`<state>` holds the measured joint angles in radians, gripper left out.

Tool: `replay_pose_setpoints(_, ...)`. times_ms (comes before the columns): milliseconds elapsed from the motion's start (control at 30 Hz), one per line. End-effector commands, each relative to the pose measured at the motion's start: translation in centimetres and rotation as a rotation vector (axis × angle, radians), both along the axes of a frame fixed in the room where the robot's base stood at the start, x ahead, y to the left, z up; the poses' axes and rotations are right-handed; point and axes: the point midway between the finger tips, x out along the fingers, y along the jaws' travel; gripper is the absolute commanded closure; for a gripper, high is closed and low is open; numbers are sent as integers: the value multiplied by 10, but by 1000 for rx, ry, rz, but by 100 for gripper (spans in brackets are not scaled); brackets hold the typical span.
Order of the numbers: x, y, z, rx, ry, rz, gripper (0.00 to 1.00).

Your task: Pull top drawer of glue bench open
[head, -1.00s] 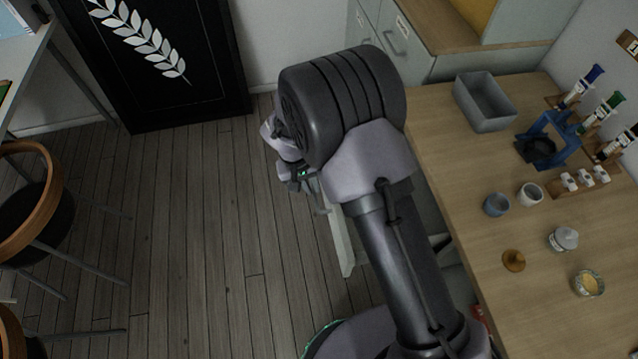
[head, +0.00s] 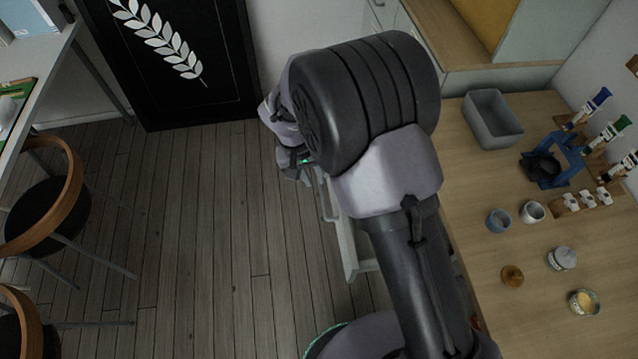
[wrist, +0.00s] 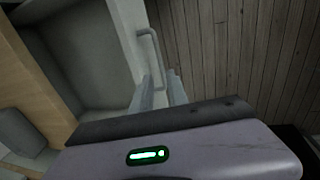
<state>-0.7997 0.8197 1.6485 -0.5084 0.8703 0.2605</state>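The glue bench (head: 480,240) stands at the right in the head view. Its top drawer stands pulled out, its pale front (head: 347,245) well clear of the bench edge. The drawer front (wrist: 127,40) and its grey interior (wrist: 85,50) show in the wrist view. A grey bar handle (wrist: 152,45) is on the outer face of the front. My gripper (wrist: 160,88) is at the near end of this handle, a finger on either side, and appears shut on it. The exact contact is hidden. In the head view my arm covers much of the drawer.
On the bench are a grey bin (head: 492,120), a blue stand (head: 560,160), small cups (head: 498,220) and jars (head: 562,258). Chairs (head: 45,215) stand at the left. The wooden floor (head: 200,220) between is clear.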

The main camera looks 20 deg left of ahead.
Motion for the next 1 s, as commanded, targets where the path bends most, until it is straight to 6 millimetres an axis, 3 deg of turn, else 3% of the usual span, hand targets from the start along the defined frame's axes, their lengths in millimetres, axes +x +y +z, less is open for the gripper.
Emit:
replay_pose_setpoints(33,-1,3,21,2,-2,1,80)
replay_pose_setpoints(100,-3,6,40,2,-1,0,80)
replay_pose_setpoints(300,-7,12,71,0,0,0,80)
replay_pose_setpoints(800,-7,13,75,0,1,-1,80)
replay_pose_setpoints(867,-5,8,82,10,-3,-15,80)
replay_pose_setpoints(967,6,-25,129,71,-21,-106,80)
replay_pose_setpoints(1000,9,-50,158,113,-33,-167,80)
